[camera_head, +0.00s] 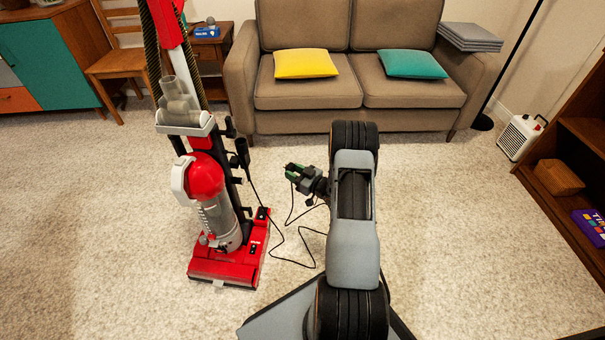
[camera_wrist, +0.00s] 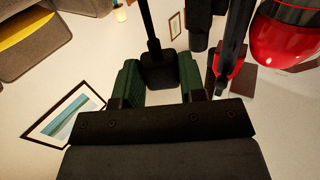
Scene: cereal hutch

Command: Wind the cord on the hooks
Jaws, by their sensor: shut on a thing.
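A red upright vacuum cleaner (camera_head: 206,178) stands on the carpet at the left. Dark and yellowish cord strands (camera_head: 151,50) run along its handle. Black hooks (camera_head: 230,128) stick out on its right side. A thin black cord (camera_head: 281,238) hangs from a black fitting (camera_head: 241,151) and loops over the carpet towards my gripper (camera_head: 291,171), right of the vacuum. In the wrist view my green-padded gripper (camera_wrist: 161,82) is shut on a black block with a thick stem, which looks like the cord's plug (camera_wrist: 158,68). The plug is hard to make out in the head view.
A brown sofa (camera_head: 305,112) with yellow and teal cushions stands behind. A wooden chair (camera_head: 125,66) and side table (camera_head: 212,50) are at the back left. A shelf (camera_head: 570,215) and a white heater (camera_head: 520,137) are at the right. Carpet around the vacuum is mostly clear.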

